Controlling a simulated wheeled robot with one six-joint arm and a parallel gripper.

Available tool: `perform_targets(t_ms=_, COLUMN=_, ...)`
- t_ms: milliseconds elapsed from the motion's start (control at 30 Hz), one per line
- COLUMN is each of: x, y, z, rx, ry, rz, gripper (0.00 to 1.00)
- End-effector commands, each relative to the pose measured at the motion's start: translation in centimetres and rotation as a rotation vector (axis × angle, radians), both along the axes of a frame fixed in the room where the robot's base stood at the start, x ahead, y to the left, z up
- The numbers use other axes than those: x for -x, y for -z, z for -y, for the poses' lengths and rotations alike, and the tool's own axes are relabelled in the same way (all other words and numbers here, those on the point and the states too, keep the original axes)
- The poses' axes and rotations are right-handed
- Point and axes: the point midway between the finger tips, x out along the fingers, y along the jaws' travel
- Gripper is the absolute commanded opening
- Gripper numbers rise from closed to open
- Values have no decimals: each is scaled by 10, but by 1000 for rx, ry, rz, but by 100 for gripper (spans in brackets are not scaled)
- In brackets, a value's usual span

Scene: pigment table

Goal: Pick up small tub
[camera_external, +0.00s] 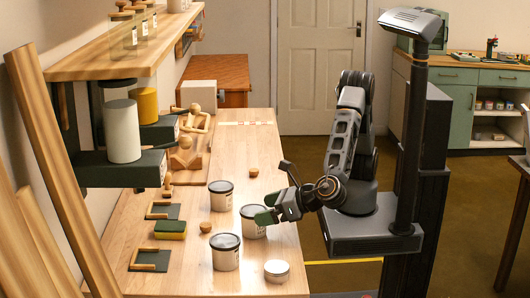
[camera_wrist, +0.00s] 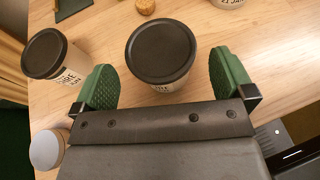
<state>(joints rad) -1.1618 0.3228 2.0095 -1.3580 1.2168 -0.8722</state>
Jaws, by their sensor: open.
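A small, low tub with a pale lid (camera_external: 277,272) stands at the table's near right edge. It also shows at the lower left of the wrist view (camera_wrist: 46,150), outside my left finger. Three larger white tubs with dark lids stand beyond it: a middle one (camera_external: 252,228), a near one (camera_external: 226,258) and a far one (camera_external: 221,200). My gripper (camera_external: 267,208) is open and empty, with green fingertips close to the middle tub. In the wrist view, this dark-lidded tub (camera_wrist: 162,52) lies ahead between the spread fingers. Whether either finger touches it is unclear.
A shelf (camera_external: 110,55) overhangs the table's left side. The table's far middle is mostly clear wood.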

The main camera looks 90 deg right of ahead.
Motion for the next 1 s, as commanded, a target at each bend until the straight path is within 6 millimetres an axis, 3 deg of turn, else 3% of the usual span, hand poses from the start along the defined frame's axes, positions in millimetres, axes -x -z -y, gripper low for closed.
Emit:
perform_targets(t_ms=233, x=-25, y=11, z=8, rx=1, ry=2, rz=0, gripper=100)
perform_targets(t_ms=567, x=-29, y=13, z=9, rx=0, ry=0, rz=-1, gripper=99)
perform_targets(t_ms=1000, x=-29, y=13, z=9, rx=0, ry=0, rz=-1, gripper=57)
